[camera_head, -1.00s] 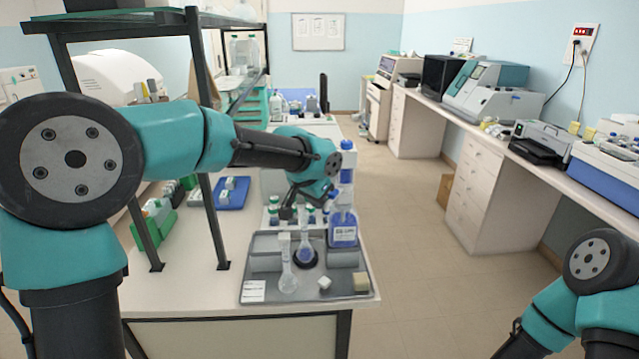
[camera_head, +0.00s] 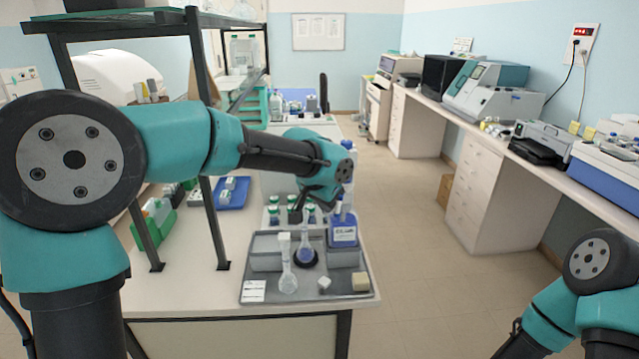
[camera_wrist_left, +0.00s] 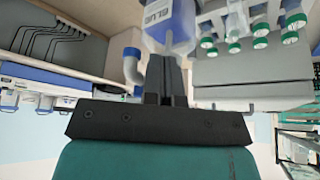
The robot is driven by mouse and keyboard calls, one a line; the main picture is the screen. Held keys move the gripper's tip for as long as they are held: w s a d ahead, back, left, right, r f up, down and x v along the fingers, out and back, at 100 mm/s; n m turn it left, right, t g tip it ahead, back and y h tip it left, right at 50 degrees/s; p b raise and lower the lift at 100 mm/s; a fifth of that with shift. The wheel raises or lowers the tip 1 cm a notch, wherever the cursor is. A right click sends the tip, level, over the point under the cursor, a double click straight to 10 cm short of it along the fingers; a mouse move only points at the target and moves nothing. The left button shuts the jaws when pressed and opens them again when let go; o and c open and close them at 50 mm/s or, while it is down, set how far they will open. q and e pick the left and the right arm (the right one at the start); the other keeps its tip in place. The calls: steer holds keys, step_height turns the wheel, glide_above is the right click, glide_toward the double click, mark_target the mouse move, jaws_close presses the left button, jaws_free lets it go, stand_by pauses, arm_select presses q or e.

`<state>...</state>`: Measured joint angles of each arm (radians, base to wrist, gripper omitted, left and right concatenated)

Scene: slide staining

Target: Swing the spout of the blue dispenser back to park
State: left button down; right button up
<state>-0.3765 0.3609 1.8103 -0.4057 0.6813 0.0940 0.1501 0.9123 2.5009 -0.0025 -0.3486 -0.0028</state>
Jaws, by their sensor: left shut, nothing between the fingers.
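The blue dispenser (camera_head: 343,231) is a labelled bottle of blue liquid with a blue top, upright at the back right of the grey tray. In the left wrist view its bottle (camera_wrist_left: 170,20) appears upside down at the top. A pale bent tube with a blue end (camera_wrist_left: 132,62), apparently the spout, shows left of my fingers; I cannot tell if they touch. My left gripper (camera_wrist_left: 168,62) is shut and empty, close to the bottle. In the head view my wrist partly hides the dispenser's upper part. My right arm shows at the lower right, its gripper out of view.
The grey tray (camera_head: 243,290) also holds a volumetric flask with blue liquid (camera_head: 306,254), a clear flask (camera_head: 287,277) and small blocks. Several green-capped bottles (camera_wrist_left: 233,47) stand close to the dispenser. A shelf post (camera_head: 212,225) rises left of the tray.

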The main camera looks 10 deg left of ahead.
arm_select(q)
steer(key=shift+s+d, duration=0.1)
steer(key=shift+d, duration=0.6)
steer(key=shift+a, duration=0.6)
step_height(320, 180, up, 8)
steer(key=s+d, duration=0.1)
steer(key=s, duration=0.1)
steer(key=shift+s, duration=0.35)
stand_by(0.4)
